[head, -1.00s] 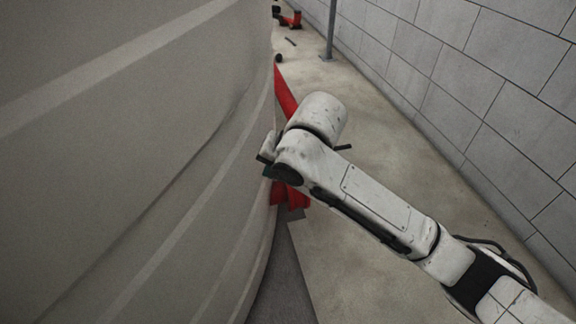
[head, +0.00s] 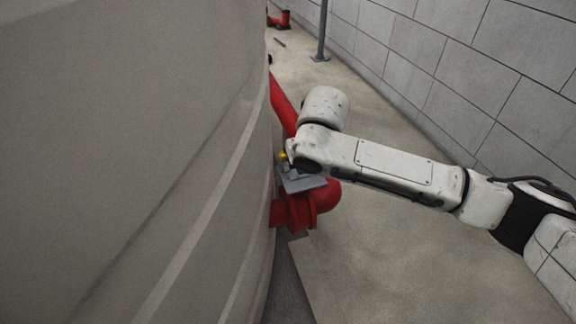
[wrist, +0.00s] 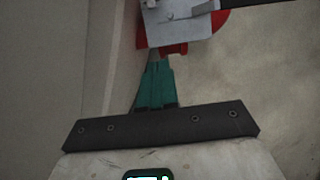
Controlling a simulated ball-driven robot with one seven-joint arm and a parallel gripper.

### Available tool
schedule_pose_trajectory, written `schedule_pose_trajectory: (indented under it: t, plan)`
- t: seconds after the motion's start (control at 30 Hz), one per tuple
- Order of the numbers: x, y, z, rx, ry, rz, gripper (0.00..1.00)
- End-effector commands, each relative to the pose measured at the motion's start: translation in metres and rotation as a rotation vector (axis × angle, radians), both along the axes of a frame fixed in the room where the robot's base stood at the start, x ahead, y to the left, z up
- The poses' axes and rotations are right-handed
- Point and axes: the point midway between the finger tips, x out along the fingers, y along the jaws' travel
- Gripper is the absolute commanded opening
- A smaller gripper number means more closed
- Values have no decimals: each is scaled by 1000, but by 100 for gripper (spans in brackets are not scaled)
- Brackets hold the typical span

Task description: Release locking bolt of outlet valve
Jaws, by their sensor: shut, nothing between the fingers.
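The outlet valve shows as a grey plate (head: 304,184) on a red pipe (head: 298,208) beside the large pale tank. In the wrist view the grey plate (wrist: 180,22) is at the top, with a grey lever-like part on it and red pipe (wrist: 224,18) behind. A small yellow part (head: 283,156) shows just above the plate in the head view; I cannot tell whether it is the locking bolt. My gripper (wrist: 155,56) has green fingers that are shut and empty, pointing at the valve just below the plate. My arm hides the gripper in the head view.
The pale tank wall (head: 120,160) fills the left, close to the valve. A red sloping pipe (head: 282,105) rises behind my arm. A grey block wall (head: 430,60) stands on the right, with a post (head: 322,30).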

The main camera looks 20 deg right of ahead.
Motion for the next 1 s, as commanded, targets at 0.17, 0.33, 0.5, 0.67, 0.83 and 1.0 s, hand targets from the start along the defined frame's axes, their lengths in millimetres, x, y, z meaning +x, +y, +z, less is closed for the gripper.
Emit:
schedule_pose_trajectory:
  t: [0.17,0.33,0.5,0.67,0.83,1.0]
  plan:
    - [0,0,0,0,0,-1,0]
    - [2,0,-5,1,0,-1,0]
    - [9,0,-28,0,2,-2,0]
    - [21,0,-58,-1,1,-1,0]
    - [34,0,-89,0,1,-2,0]
    - [56,0,-97,-2,-4,-2,0]
